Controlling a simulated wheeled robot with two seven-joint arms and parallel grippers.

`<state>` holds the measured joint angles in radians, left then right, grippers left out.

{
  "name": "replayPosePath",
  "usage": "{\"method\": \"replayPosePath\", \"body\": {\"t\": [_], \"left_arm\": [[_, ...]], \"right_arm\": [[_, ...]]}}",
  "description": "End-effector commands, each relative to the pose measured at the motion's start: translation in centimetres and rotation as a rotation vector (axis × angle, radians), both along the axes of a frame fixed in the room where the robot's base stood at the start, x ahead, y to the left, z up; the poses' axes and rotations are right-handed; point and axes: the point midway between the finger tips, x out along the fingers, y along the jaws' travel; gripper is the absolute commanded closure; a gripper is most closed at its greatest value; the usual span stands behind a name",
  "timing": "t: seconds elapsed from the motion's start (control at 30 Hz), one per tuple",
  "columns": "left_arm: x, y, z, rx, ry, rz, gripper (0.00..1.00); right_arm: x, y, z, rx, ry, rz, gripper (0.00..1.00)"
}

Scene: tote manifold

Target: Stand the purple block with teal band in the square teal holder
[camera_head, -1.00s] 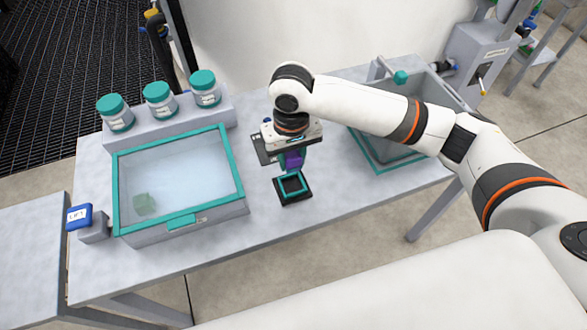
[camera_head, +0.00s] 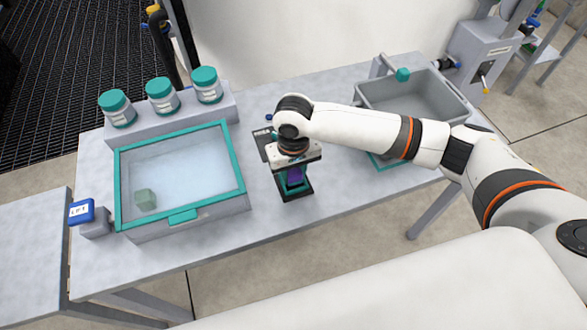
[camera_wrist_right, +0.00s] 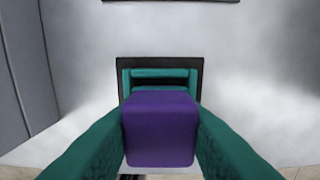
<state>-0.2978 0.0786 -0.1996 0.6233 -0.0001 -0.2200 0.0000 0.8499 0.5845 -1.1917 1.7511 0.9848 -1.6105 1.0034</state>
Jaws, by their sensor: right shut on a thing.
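The purple block (camera_head: 294,176) is in my right gripper (camera_head: 293,172), whose teal fingers are shut on its two sides. In the right wrist view the purple block (camera_wrist_right: 160,128) fills the space between the fingers of the right gripper (camera_wrist_right: 160,135). The square teal holder on its black base (camera_head: 299,195) is directly below the block; it also shows behind the block in the right wrist view (camera_wrist_right: 160,73). The block's lower end is at the holder, but I cannot tell whether it is inside. Its teal band is not distinguishable. My left gripper is not in view.
A grey tote (camera_head: 455,105) stands to the right. The table front is clear.

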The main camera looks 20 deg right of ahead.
Motion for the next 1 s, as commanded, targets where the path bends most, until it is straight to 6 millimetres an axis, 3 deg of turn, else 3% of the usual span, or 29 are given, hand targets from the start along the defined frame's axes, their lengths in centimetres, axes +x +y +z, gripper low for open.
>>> {"method": "replayPosePath", "body": {"t": [0.3,0.33,0.43,1.0], "left_arm": [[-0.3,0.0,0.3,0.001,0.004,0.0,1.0],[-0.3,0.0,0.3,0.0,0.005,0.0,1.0],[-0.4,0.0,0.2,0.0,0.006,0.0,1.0],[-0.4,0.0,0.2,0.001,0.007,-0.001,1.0]], "right_arm": [[0.0,0.0,-0.8,0.0,0.001,0.0,0.9],[-0.1,0.0,-0.8,0.0,0.002,0.0,0.63],[-0.1,-0.1,-0.8,-0.002,0.003,-0.001,0.47],[-0.1,-0.6,-1.1,-0.015,0.007,-0.006,0.46]]}}
